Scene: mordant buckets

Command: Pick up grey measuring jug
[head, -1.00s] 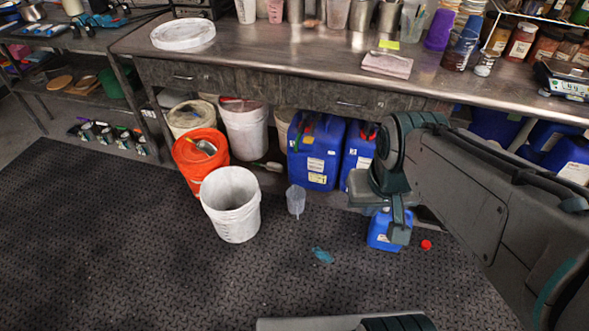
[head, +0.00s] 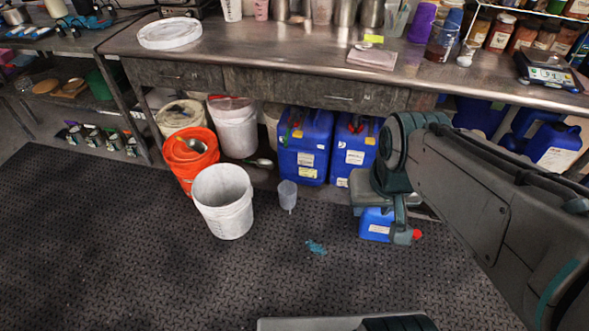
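A small translucent greyish jug (head: 288,194) is on the black floor mat, just right of the open white bucket (head: 224,203) and in front of the blue canisters. It is the only thing there that looks like the grey measuring jug. My gripper (head: 402,236) points down at the right, clearly apart from the jug, in front of a small blue canister (head: 377,222) that it partly hides. I see its fingers edge-on and cannot tell whether they are open or shut.
An orange bucket (head: 191,158) and large blue canisters (head: 304,146) stand under the steel bench (head: 270,45). A red cap (head: 417,235) lies beside my gripper. A teal scrap (head: 316,247) lies on the mat (head: 120,240), whose front part is otherwise clear.

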